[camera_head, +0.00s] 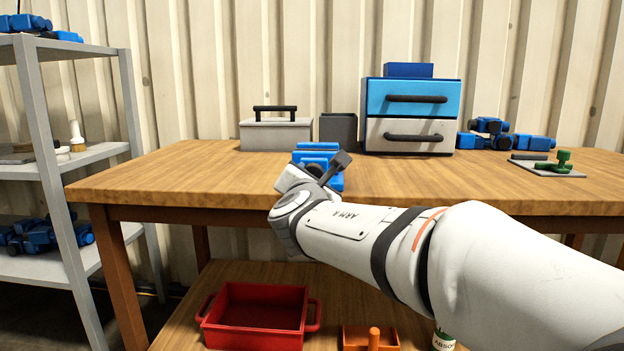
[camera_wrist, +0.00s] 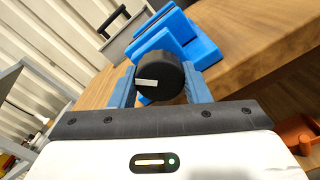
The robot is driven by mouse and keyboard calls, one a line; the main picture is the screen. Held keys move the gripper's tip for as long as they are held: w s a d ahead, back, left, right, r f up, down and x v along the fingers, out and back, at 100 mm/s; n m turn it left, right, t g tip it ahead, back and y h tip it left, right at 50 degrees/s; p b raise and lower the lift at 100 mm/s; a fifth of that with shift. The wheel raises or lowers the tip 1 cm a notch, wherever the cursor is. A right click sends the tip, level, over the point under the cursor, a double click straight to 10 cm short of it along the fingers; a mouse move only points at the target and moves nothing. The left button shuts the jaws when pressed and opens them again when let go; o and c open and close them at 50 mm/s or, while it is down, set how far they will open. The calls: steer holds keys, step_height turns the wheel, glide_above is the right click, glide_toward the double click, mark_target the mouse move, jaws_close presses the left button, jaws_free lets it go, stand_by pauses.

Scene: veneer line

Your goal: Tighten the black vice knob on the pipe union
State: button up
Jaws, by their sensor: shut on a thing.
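The black vice knob (camera_wrist: 159,77) with a white pointer mark sits between the two blue fingers of my gripper (camera_wrist: 160,92) in the wrist view. My gripper is shut on it. The blue vice (camera_wrist: 190,40) stands just behind the knob, and it also shows in the head view (camera_head: 318,154) near the table's front edge. In the head view my wrist hides the knob and part of the vice. I cannot make out a pipe union in either view.
The wooden table (camera_head: 220,170) carries a grey toolbox (camera_head: 276,135), a dark bin (camera_head: 338,131), a drawer unit (camera_head: 410,115), blue fittings (camera_head: 490,126) and a green part (camera_head: 553,163). A red tray (camera_head: 260,312) and orange caddy (camera_head: 370,338) sit below. Metal shelves (camera_head: 60,170) stand left.

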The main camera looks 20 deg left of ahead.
steer(key=o, duration=1)
steer(key=p+v, duration=0.1)
steer(key=v, duration=0.6)
steer(key=shift+s+p, duration=0.4)
steer(key=shift+d, duration=0.1)
